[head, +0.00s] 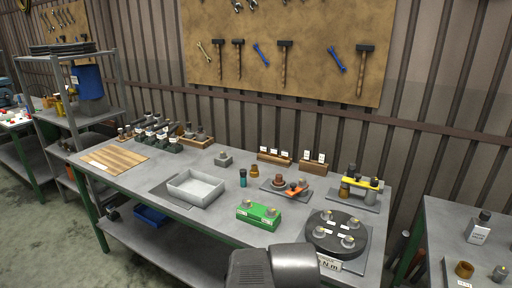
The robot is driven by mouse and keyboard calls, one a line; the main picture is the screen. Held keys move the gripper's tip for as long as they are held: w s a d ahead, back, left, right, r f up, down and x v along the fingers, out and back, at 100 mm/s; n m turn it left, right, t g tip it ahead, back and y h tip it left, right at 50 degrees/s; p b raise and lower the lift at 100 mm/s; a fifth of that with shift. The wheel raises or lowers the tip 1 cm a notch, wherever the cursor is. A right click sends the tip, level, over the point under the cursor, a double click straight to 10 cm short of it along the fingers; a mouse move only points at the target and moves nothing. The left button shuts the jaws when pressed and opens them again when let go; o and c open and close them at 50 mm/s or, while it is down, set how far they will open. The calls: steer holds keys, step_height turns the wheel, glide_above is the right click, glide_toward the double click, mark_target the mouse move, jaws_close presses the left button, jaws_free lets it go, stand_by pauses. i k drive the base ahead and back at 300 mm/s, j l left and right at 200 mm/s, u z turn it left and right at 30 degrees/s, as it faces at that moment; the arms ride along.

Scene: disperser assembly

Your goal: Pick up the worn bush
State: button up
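Several small bush-like parts stand on the workbench (214,220), and I cannot tell which one is the worn bush. A brass-coloured ring (255,171) stands alone near the middle of the bench. A dark brown bush (279,182) sits on a grey plate with an orange tool (295,190) beside it. Another brass-coloured bush (464,269) stands on the side table at the right, behind a small label. A dark grey link of my arm shows at the bottom edge; my gripper itself is not visible.
A green block (259,215) and a round black fixture (328,250) with several fittings stand at the front right. A yellow-topped fixture (360,184) is behind them. A grey tray (196,187) and wooden board (114,157) are left. Bare bench lies between tray and green block.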

mark_target(279, 181)
steer(key=i+j+z, duration=0.45)
steer(key=i+j, duration=0.75)
